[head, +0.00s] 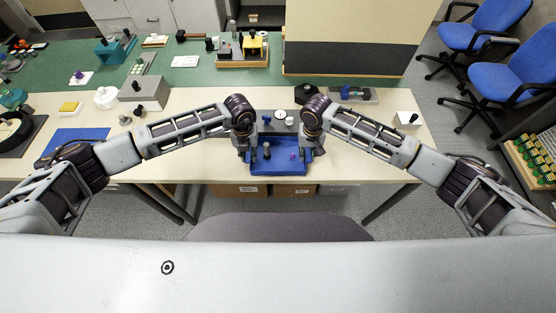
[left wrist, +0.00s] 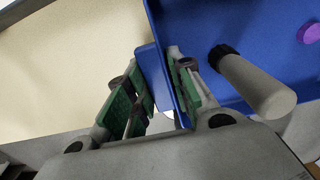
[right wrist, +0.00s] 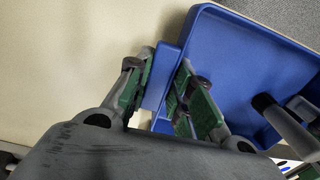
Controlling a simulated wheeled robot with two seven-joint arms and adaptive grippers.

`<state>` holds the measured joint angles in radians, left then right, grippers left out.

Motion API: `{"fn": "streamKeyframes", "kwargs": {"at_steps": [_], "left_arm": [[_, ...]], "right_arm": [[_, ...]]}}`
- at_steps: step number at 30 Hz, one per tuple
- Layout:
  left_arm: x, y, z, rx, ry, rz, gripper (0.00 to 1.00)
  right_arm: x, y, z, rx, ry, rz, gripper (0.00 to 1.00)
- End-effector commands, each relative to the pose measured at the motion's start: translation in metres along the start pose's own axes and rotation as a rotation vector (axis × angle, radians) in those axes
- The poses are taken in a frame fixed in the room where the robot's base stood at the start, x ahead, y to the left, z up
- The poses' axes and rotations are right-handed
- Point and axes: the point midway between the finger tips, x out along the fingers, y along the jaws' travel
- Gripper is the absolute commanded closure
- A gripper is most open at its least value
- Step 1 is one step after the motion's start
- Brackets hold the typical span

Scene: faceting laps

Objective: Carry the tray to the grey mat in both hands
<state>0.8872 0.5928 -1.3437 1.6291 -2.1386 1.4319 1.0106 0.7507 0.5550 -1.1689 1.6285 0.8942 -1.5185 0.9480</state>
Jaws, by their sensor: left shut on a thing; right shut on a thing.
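The blue tray (head: 279,170) is in front of me at the near side of the table. A pale cylinder with a dark cap (left wrist: 256,85) stands in it, and a small purple piece (left wrist: 310,33) lies to its right. My left gripper (head: 246,150) is shut on the tray's left handle, a blue block between its fingers in the left wrist view (left wrist: 150,65). My right gripper (head: 314,150) is shut on the right handle, also between the fingers in the right wrist view (right wrist: 165,62). A grey patch (head: 269,117), possibly the mat, lies just behind the tray, partly hidden by my arms.
Small white round pieces (head: 284,115) sit on or by the grey patch. A dark hexagonal piece (head: 305,92) and a grey holder (head: 353,95) are behind on the right. A white box (head: 407,120) stands further right.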

Motion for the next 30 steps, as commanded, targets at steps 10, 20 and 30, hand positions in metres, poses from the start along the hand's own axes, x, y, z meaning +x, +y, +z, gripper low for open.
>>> {"fn": "streamKeyframes", "kwargs": {"at_steps": [10, 20, 30], "left_arm": [[0.009, 0.004, 0.001, -0.004, 0.0, 0.008, 1.0], [0.014, 0.004, 0.001, -0.004, 0.001, 0.008, 0.72], [0.013, 0.001, 0.0, -0.001, 0.0, 0.003, 0.56]], "right_arm": [[0.009, 0.004, -0.001, 0.004, 0.0, 0.008, 1.0], [0.014, 0.004, -0.001, 0.004, -0.001, 0.008, 0.72], [0.013, 0.001, 0.0, 0.001, 0.0, 0.003, 0.56]]}}
